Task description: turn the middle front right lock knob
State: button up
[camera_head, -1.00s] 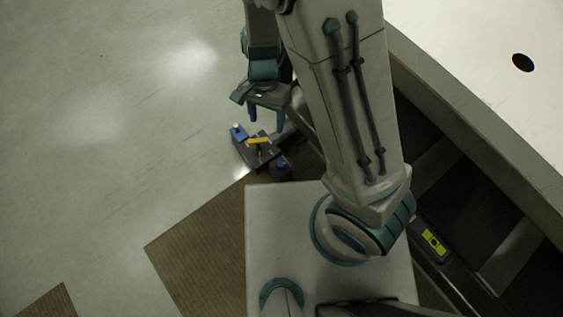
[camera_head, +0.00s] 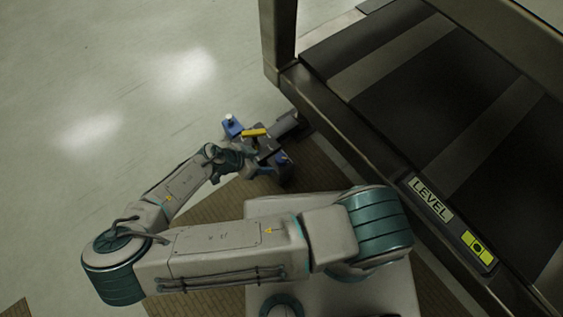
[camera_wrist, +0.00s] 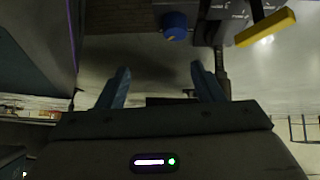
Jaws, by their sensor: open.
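A dark grey mechanism (camera_head: 262,147) stands beside the large frame in the head view. It has a blue knob with a pale top (camera_head: 232,125) at its left, a yellow handle (camera_head: 254,132) on top and a small blue knob (camera_head: 282,158) at its near right. The wrist view shows one blue knob (camera_wrist: 175,26) at the top and the yellow handle (camera_wrist: 265,27) to its right. I cannot tell which knob is the middle front right one. My gripper (camera_wrist: 163,80) is open and empty, its blue fingers apart and below the knob in the picture.
A large dark frame (camera_head: 345,130) with a "LEVEL" label (camera_head: 430,199) and a yellow-green level (camera_head: 479,247) fills the right. A brown ribbed mat (camera_head: 190,218) lies beneath my arm. The pale floor (camera_head: 110,70) at the left is clear.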

aim_at(281, 157)
jog(key=shift+t, duration=0.7)
jog(key=b+x, duration=0.2)
jog(key=x, duration=0.3)
jog(key=a+b+x, duration=0.1)
jog(key=b+x, duration=0.1)
jog(key=x, duration=0.3)
jog(key=f+b+x, duration=0.1)
jog(key=b+x, duration=0.1)
jog(key=x, duration=0.3)
jog(key=shift+w+a+f, duration=0.1)
jog(key=shift+w+a, duration=0.15)
jog(key=shift+w, duration=0.1)
jog(key=c, duration=1)
